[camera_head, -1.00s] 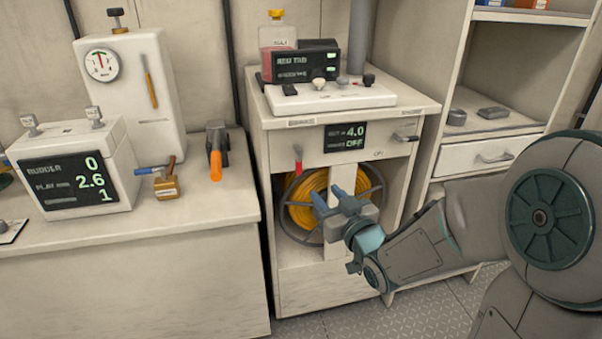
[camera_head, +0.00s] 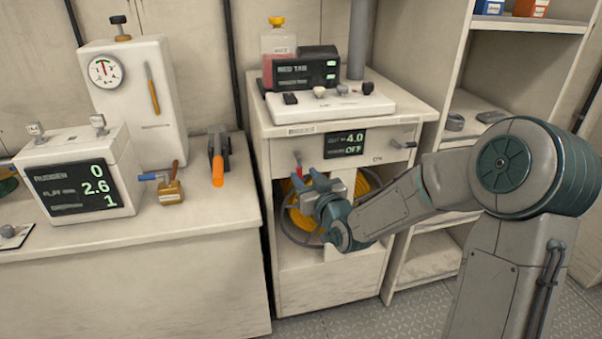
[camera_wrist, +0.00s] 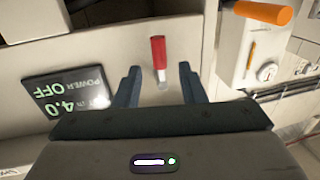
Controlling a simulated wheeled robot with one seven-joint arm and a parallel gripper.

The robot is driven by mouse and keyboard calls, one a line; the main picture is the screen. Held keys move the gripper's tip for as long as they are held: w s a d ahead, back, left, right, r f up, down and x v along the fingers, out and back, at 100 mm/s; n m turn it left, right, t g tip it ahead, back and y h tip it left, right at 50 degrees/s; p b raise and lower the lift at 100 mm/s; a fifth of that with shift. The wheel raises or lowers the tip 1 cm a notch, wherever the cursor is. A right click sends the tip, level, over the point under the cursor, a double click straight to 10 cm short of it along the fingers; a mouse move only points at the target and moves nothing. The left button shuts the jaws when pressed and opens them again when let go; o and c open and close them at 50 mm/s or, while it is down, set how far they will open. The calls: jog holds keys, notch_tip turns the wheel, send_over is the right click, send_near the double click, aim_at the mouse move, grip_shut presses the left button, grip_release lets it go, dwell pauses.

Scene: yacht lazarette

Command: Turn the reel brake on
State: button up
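The reel brake is a small red-handled lever (camera_wrist: 159,52) on the cabinet front. In the wrist view it lies in line with the gap between my two fingers, just beyond their tips. In the head view the red lever (camera_head: 299,172) hangs above the yellow hose reel (camera_head: 362,186), partly hidden by my gripper. My gripper (camera_head: 308,189) is open and empty, in front of the reel at the lever's lower right. Its two blue fingers (camera_wrist: 161,75) are apart in the wrist view. The cabinet display (camera_head: 346,144) reads 4.0 and OFF; the wrist view shows "POWER OFF" (camera_wrist: 67,93) upside down.
A grey handle (camera_head: 404,144) sits at the cabinet's upper right. A white panel with knobs (camera_head: 330,104) is on top. The left counter (camera_head: 120,250) holds a display box (camera_head: 85,180), a gauge unit (camera_head: 130,90) and an orange-handled tool (camera_head: 217,165). Open shelves (camera_head: 520,20) stand at right.

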aim_at(298, 166)
jog(key=shift+x, duration=1.5)
grip_shut()
